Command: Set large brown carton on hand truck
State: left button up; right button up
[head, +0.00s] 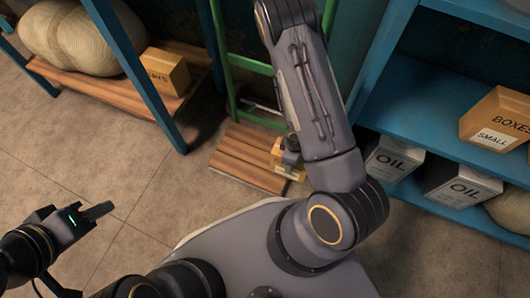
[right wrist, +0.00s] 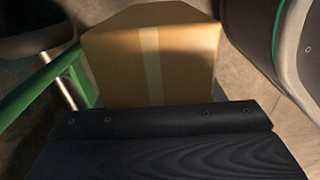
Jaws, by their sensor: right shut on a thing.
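A brown carton (head: 281,158) sits at the right end of the slatted wooden base of the green hand truck (head: 243,163). My right arm partly hides it, and I cannot tell whether it rests on the slats or is just above them. In the right wrist view the carton (right wrist: 185,60) shows a pale tape strip, beside the truck's green frame (right wrist: 38,88). My right gripper (head: 292,148) is shut on the carton; its fingertips are mostly hidden. My left gripper (head: 98,211) is over bare floor at the left, away from the carton, its finger gap not clear.
A blue-framed shelf at the left holds sacks (head: 82,38) and a small carton (head: 166,70). Blue shelves at the right hold OIL boxes (head: 462,185) and a "BOXES SMALL" carton (head: 497,118). The tiled floor (head: 95,150) at the left is clear.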

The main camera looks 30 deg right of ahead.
jog(key=w+f+b, duration=0.3)
jog(key=w+f, duration=0.9)
jog(key=shift+f+b, duration=0.2)
jog(key=shift+b, duration=0.1)
jog(key=o, duration=1.4)
jog(key=shift+r, duration=0.1)
